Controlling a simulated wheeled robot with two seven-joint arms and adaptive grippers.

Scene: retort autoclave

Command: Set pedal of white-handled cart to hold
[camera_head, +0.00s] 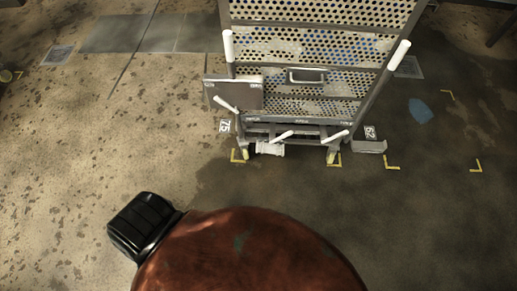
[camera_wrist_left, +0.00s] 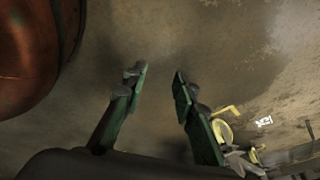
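The white-handled cart (camera_head: 320,46) stands upright ahead in the head view, a grey frame with perforated panels and white grips (camera_head: 228,46) on both sides. Low on its front are white-tipped levers: a left one (camera_head: 226,104), a middle one (camera_head: 284,135) and a right one (camera_head: 335,137). I cannot tell which lever is the pedal or its setting; the labels are too small to read. My left gripper (camera_wrist_left: 160,75) is open and empty above the floor in the left wrist view, with a yellow caster (camera_wrist_left: 223,132) at its right. My right gripper is not in view.
Yellow floor marks (camera_head: 391,163) and small number plates (camera_head: 225,126) lie around the cart's base. A grey metal piece (camera_head: 369,147) is on the floor at its right. A white cylinder (camera_head: 270,149) sits low at its front.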

